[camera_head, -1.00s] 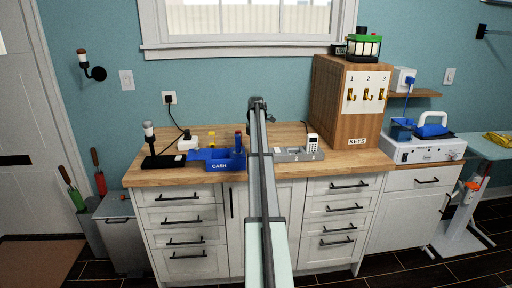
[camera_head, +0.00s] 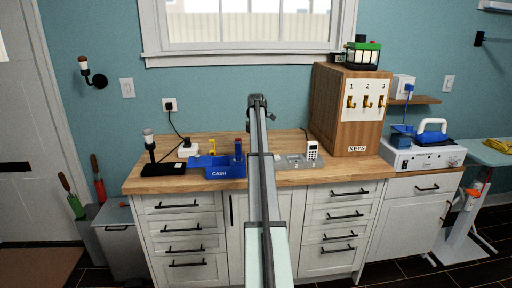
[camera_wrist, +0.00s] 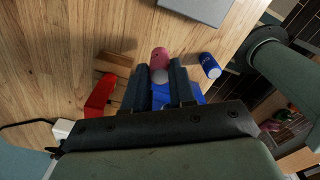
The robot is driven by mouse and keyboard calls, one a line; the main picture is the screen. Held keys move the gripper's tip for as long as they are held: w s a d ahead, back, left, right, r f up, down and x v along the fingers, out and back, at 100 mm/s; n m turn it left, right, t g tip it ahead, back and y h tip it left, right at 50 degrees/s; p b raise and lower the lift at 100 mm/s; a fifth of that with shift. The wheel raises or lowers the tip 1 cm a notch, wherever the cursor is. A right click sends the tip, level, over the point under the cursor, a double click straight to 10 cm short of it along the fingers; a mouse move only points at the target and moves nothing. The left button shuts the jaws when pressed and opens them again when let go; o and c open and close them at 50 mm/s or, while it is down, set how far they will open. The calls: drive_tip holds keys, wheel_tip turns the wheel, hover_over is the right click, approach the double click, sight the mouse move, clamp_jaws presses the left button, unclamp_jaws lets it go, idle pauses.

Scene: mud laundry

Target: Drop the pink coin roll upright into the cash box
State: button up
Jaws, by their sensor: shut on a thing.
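In the wrist view, my gripper (camera_wrist: 161,78) is shut on the pink coin roll (camera_wrist: 159,56), which sits between the fingertips with its pale round end facing the camera. The cash box (camera_head: 226,171) is a blue open box on the wooden counter in the head view, marked CASH. Part of a blue surface, probably this box, shows under and beside the fingers in the wrist view (camera_wrist: 192,92). A blue roll (camera_wrist: 210,66) with a pale end is just right of the fingers. The head view hides my gripper and the pink roll behind my arm.
In the wrist view, a red object (camera_wrist: 99,97) lies left of the fingers. A grey tray (camera_head: 292,162) with a card reader (camera_head: 312,150) is right of the box. A black-based lamp (camera_head: 160,166) stands left. The wooden key cabinet (camera_head: 345,110) stands back right.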

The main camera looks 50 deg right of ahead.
drive_tip(key=shift+r, duration=0.35)
